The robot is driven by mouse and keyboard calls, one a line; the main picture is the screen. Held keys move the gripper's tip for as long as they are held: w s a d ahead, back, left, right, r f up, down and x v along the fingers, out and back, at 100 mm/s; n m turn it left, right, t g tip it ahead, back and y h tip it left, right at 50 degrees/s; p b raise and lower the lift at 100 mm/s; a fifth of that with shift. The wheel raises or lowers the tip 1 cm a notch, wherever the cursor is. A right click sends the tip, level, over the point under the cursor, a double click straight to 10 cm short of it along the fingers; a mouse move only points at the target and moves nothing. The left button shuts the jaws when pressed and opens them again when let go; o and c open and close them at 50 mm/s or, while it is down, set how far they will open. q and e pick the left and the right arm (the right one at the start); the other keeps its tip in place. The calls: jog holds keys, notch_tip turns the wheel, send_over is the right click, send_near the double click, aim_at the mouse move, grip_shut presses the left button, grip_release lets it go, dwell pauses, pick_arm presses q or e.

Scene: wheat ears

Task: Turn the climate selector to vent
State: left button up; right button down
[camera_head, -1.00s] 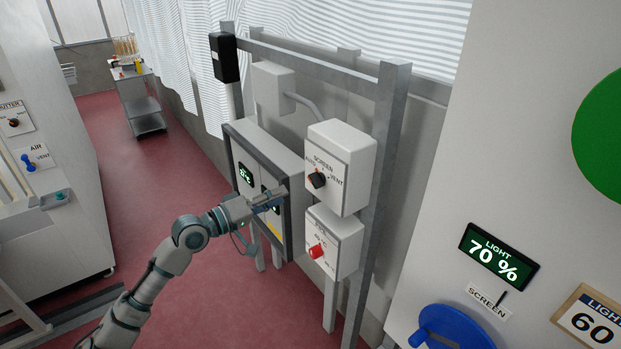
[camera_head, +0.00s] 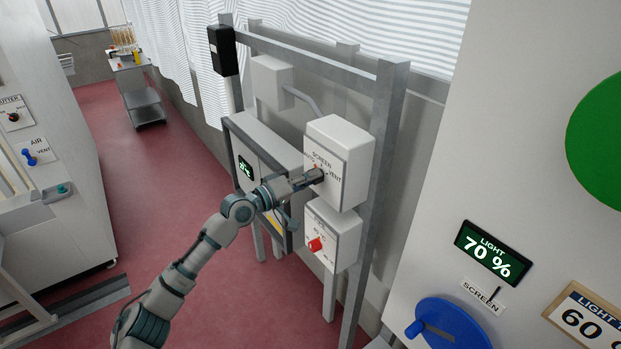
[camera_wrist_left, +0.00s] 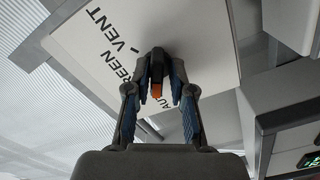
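The climate selector is a black knob with an orange-red mark on a white box (camera_head: 338,150) lettered SCREEN, AUTO and VENT. In the head view my left gripper (camera_head: 318,176) is at the box front and hides most of the knob. In the left wrist view the knob (camera_wrist_left: 156,68) sits between the fingertips of my left gripper (camera_wrist_left: 160,78), one finger on each side. Whether both fingers press on it is unclear. The orange mark points down in that view, away from the word VENT. My right gripper is out of view.
A second white box with a red knob (camera_head: 315,244) hangs just below. A grey cabinet with a green display (camera_head: 246,168) is to the left, and a metal post (camera_head: 377,180) to the right. A blue wheel (camera_head: 450,325) and a LIGHT 70 % display (camera_head: 496,253) are at the lower right.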

pick_arm(q)
grip_shut()
jog(key=shift+d+f, duration=0.1)
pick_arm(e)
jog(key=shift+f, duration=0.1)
